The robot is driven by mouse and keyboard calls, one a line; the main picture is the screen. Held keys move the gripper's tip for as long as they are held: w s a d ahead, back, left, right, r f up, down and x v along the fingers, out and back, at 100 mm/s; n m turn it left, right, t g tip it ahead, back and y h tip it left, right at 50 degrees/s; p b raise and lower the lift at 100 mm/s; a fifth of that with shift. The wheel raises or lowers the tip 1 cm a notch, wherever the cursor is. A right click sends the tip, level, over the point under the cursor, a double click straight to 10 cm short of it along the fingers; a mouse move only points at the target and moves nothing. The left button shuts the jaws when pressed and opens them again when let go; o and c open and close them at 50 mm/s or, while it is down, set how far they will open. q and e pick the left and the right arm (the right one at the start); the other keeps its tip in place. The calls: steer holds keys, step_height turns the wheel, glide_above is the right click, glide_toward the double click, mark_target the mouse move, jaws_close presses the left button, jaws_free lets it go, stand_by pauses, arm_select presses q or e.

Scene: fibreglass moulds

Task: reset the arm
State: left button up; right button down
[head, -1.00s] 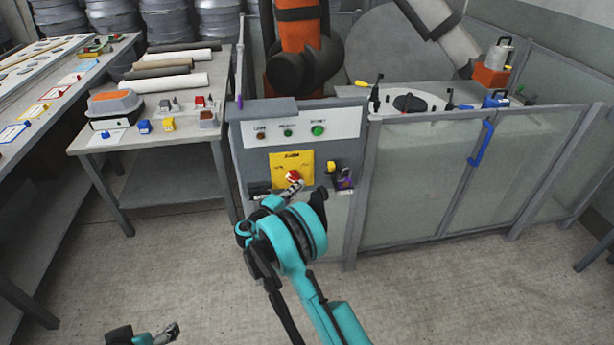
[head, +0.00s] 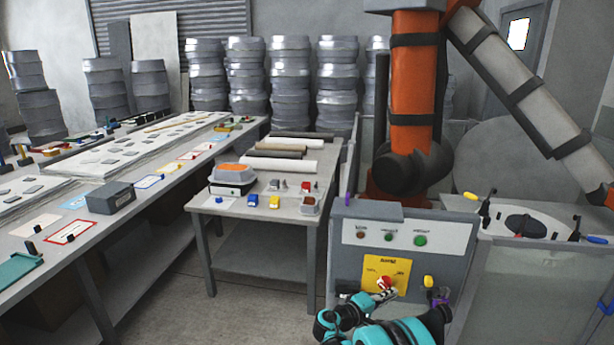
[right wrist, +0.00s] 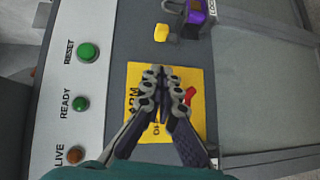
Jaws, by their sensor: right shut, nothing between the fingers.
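The control panel (head: 345,265) of the caged arm carries a LIVE light (right wrist: 75,156), a READY light (right wrist: 80,103) and a green RESET button (right wrist: 88,52). RESET also shows in the head view (head: 420,240). Below them is a yellow plate (head: 400,267) with a red rotary switch (head: 384,283). My right gripper (right wrist: 163,72) is shut and empty in front of the plate. In the right wrist view it partly hides the red switch (right wrist: 190,96). The large orange robot arm (head: 412,80) stands behind the panel. My left gripper is out of view.
A yellow knob (right wrist: 161,32) and a purple padlock (right wrist: 198,12) sit beside the plate. Clear cage panels (head: 535,290) extend to the right. A grey table (head: 230,207) with rolls and small items stands left of the panel, with a long workbench farther left.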

steer(key=s+r+m+g+y, duration=0.1)
steer(key=s+r+y, duration=0.35)
steer(key=s, duration=0.25)
steer(key=s+a+m+y, duration=0.2)
steer(key=s+a+y, duration=0.2)
steer(key=s, duration=1)
steer(key=s+a+r+m+y, duration=0.1)
steer(key=s+a+y, duration=0.4)
steer(key=s, duration=0.8)
steer(key=shift+s+a+m, duration=0.35)
steer(key=shift+a+m, duration=0.35)
steer(key=shift+m, duration=0.2)
